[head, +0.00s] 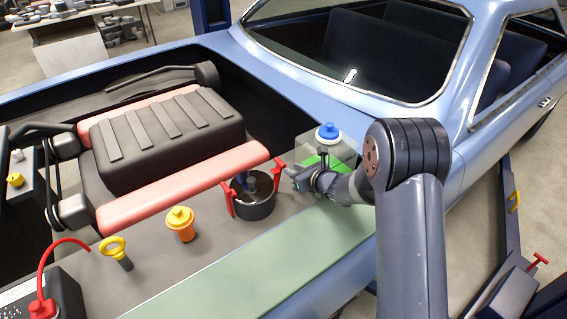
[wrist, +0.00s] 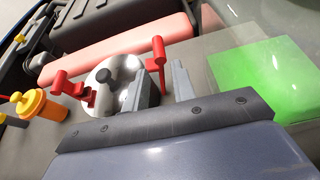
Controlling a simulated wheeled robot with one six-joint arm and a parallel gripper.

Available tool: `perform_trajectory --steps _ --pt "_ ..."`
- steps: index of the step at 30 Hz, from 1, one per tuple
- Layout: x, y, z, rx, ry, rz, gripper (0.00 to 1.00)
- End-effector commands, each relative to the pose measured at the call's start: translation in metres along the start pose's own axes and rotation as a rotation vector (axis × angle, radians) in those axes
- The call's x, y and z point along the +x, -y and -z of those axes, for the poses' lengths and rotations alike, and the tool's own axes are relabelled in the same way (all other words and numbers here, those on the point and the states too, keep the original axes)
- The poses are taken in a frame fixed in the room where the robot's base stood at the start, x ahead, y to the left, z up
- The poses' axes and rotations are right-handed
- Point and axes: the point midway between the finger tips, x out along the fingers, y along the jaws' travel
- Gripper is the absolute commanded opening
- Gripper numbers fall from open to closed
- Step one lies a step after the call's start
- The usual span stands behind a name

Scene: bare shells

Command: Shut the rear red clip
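A dark round canister (head: 253,211) with a black knob on its shiny top (wrist: 122,70) stands in the engine bay. Two red clips sit on opposite sides of its rim. The right clip (head: 278,171), nearer the windscreen, stands up; it also shows upright in the wrist view (wrist: 158,52). The left clip (head: 227,199) sticks up and outward, and it also shows in the wrist view (wrist: 72,88). My gripper (head: 299,181) is just right of the right clip. In the wrist view its grey fingers (wrist: 163,84) are apart, with the right clip appearing between them; contact cannot be told.
A clear reservoir with green fluid (wrist: 262,80) and a blue cap (head: 327,131) stands close behind my gripper. A red bar (head: 190,188) on the engine runs beside the canister. An orange cap (head: 180,224) and yellow ring handle (head: 112,247) stand left. The green fender cover (head: 265,262) is clear.

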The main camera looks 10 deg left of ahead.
Motion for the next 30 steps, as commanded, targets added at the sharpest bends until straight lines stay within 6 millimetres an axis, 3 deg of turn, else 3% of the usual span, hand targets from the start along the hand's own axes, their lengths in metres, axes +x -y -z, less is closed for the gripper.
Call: perform_trajectory --steps 6,13,27,30 --pt "0.037 0.0 -0.002 -0.001 -0.001 -0.002 0.25" --pt "0.066 0.0 -0.002 -0.001 0.0 -0.001 0.25" --pt "0.078 0.0 0.0 0.0 0.0 -0.001 0.25" --pt "0.078 0.0 0.0 -0.001 0.0 -0.001 0.19"
